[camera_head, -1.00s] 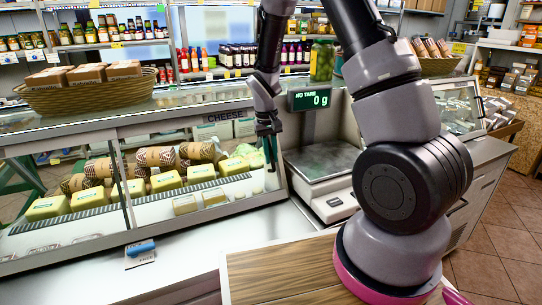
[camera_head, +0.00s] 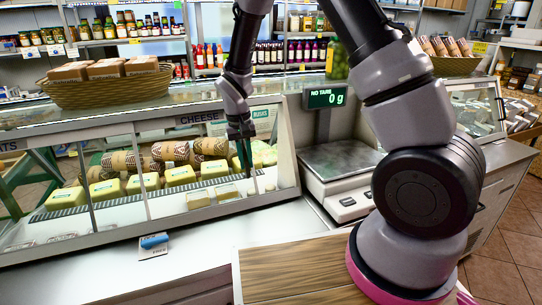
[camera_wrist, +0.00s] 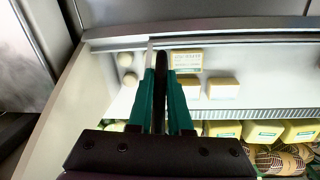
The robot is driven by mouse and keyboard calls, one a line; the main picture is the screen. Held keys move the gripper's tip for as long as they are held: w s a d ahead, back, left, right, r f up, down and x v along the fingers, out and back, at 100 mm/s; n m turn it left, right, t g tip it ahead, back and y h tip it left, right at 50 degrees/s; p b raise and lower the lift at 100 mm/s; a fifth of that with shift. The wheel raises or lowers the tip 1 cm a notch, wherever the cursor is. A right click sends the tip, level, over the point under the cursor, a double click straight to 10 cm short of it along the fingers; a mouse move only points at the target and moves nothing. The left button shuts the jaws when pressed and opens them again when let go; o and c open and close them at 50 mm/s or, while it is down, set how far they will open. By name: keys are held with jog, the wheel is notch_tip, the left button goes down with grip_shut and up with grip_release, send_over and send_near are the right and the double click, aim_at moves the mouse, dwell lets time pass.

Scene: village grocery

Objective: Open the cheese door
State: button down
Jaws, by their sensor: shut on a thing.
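The cheese door (camera_head: 170,195) is a clear sliding pane with a CHEESE label (camera_head: 200,117) at its top, on the front of the glass display case. My gripper (camera_head: 245,165) is at the door's right edge, with its teal fingers closed around a dark upright bar, seemingly the door handle (camera_wrist: 159,95). In the wrist view, my gripper (camera_wrist: 160,100) has one finger on each side of this bar. A gap with no pane seems to show between the gripper and the case's right post. Yellow cheeses (camera_head: 180,176) lie inside behind the glass.
A weighing scale (camera_head: 340,165) stands right of the case. A wooden counter top (camera_head: 300,270) is in front. A basket of boxes (camera_head: 105,92) stands on the case top. A card with a blue item (camera_head: 154,241) lies on the front ledge.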

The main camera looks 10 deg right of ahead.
jog(key=s+a, duration=0.1)
jog(key=a, duration=0.7)
jog(key=s+a, duration=0.2)
jog(key=a, duration=0.6)
jog(key=s+a, duration=0.1)
jog(key=a, duration=0.6)
jog(key=shift+s+a, duration=0.35)
jog(key=shift+a, duration=0.05)
jog(key=c, duration=0.8)
grip_release()
jog(key=shift+c, duration=0.2)
notch_tip(320, 180, up, 11)
jog(key=shift+a, duration=0.45)
jog(key=shift+f, duration=0.1)
